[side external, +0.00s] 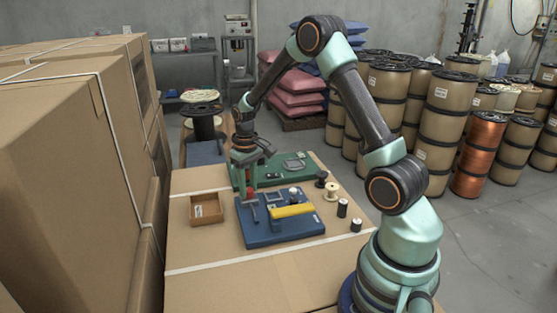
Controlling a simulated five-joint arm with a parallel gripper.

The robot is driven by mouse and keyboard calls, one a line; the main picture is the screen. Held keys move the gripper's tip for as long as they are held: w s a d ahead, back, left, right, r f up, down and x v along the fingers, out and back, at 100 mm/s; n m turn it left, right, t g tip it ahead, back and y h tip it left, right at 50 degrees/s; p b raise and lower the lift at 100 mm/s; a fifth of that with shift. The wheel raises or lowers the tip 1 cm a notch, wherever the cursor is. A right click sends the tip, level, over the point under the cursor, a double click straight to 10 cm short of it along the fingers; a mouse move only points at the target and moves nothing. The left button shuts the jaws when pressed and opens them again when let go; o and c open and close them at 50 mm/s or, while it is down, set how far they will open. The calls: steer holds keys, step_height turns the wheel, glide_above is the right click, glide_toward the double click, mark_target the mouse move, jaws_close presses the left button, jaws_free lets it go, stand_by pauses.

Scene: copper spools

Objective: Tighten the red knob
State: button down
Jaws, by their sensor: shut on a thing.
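The red knob (250,194) is at the upper left of the blue fixture (270,238), on top of a thin upright part. My gripper (249,188) points down at it from above, with its fingers shut on the red knob. The fingers hide part of the knob, and the contact is small in this view. The blue fixture lies flat on the cardboard-coloured work surface and carries a yellow bar (292,211) along its right part.
A green board (268,172) lies behind the blue fixture. An open brown box (207,210) sits to its left. A cream spool (332,191) and small black spools (342,208) stand to its right. Tall cartons (60,190) border the left side. The front surface is clear.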

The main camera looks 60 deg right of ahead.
steer(key=m, duration=0.4)
steer(key=shift+a, duration=0.15)
steer(key=shift+m, duration=2.2)
steer(key=c, duration=0.5)
jaws_free()
steer(key=shift+c, duration=0.2)
step_height(320, 180, up, 12)
steer(key=shift+w, duration=0.15)
